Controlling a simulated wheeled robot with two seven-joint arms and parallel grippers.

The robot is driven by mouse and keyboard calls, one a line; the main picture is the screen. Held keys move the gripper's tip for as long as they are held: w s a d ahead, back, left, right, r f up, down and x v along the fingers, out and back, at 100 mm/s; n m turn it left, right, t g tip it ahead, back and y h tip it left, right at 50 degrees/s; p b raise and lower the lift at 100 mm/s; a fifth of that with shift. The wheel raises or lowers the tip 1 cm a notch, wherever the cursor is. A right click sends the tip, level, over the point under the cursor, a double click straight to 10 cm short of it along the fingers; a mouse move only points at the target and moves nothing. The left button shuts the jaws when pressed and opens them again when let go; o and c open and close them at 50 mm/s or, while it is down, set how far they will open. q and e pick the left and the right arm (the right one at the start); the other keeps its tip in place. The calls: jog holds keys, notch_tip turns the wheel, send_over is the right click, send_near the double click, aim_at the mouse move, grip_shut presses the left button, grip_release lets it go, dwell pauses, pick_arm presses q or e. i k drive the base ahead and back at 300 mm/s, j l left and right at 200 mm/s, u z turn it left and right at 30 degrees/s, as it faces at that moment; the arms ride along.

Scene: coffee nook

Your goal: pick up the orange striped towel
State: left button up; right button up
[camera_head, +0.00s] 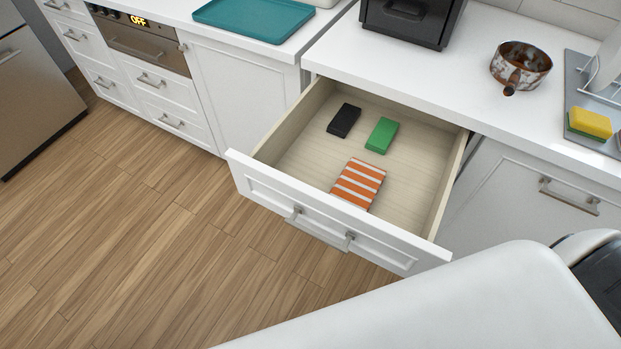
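The orange and white striped towel (359,183) lies folded in the open drawer (282,140), near its front panel. Neither of my grippers shows in the head view. A large white part of mine fills the lower right.
The white counter (450,88) above the drawer holds a black appliance (411,20), a patterned pot (521,67) and a yellow and green sponge (589,124) near a dish rack. A teal tray (254,18) lies on the left counter. The wooden floor (150,250) is clear.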

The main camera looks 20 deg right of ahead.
aim_at(358, 185)
jog(key=z, duration=1)
